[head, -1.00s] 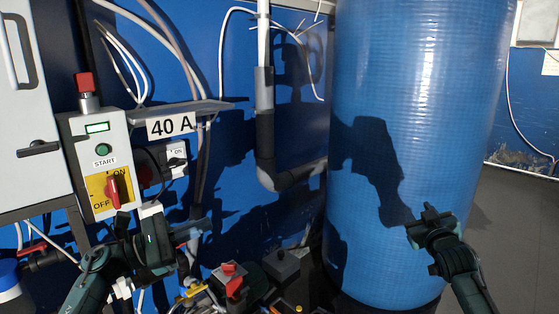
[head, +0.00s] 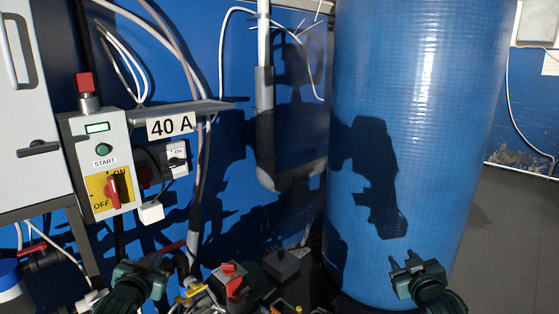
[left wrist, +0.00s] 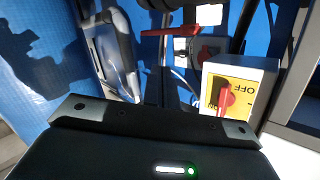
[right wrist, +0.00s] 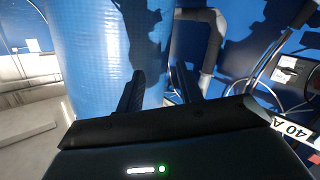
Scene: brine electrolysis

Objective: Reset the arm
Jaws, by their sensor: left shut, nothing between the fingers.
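My left gripper (head: 148,268) is low in the head view, below the control box. Its fingers are together and empty in the left wrist view (left wrist: 166,88). My right gripper (head: 406,262) is at the lower right of the head view, in front of the big blue tank (head: 415,130). Its two fingers stand apart with nothing between them in the right wrist view (right wrist: 160,92). The control box (head: 97,150) has a green START button and a red switch knob (head: 113,190) on a yellow ON/OFF plate; it also shows in the left wrist view (left wrist: 228,98).
A grey pipe (head: 265,130) runs down the blue wall beside the tank. Red-handled valves (head: 230,278) and a grey box (head: 281,264) crowd the low middle. Open floor (head: 510,230) lies at the right.

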